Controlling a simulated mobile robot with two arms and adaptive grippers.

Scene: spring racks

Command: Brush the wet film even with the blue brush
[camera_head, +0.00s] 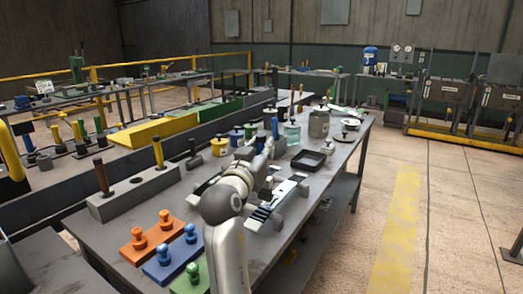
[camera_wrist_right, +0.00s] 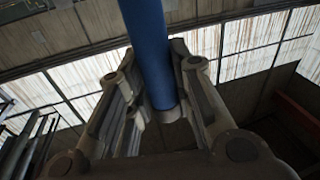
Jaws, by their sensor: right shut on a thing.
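My right gripper (camera_head: 270,146) reaches over the bench and is shut on the blue brush. In the right wrist view the brush's blue handle (camera_wrist_right: 148,50) stands between the two fingers (camera_wrist_right: 160,105); its bristle end is hidden. In the head view a blue upright shape (camera_head: 275,127) shows at the gripper, probably the handle. A pale plate with dark strips (camera_head: 286,193) lies on the bench, right of my forearm and partly hidden by it. I cannot make out the wet film itself. My left gripper is not in view.
The bench (camera_head: 325,185) also holds a grey block with upright handled tools (camera_head: 135,192), an orange knobbed block (camera_head: 152,237), a blue one (camera_head: 177,257), a black tray (camera_head: 308,160) and a grey can (camera_head: 319,124). Open floor lies right of the bench.

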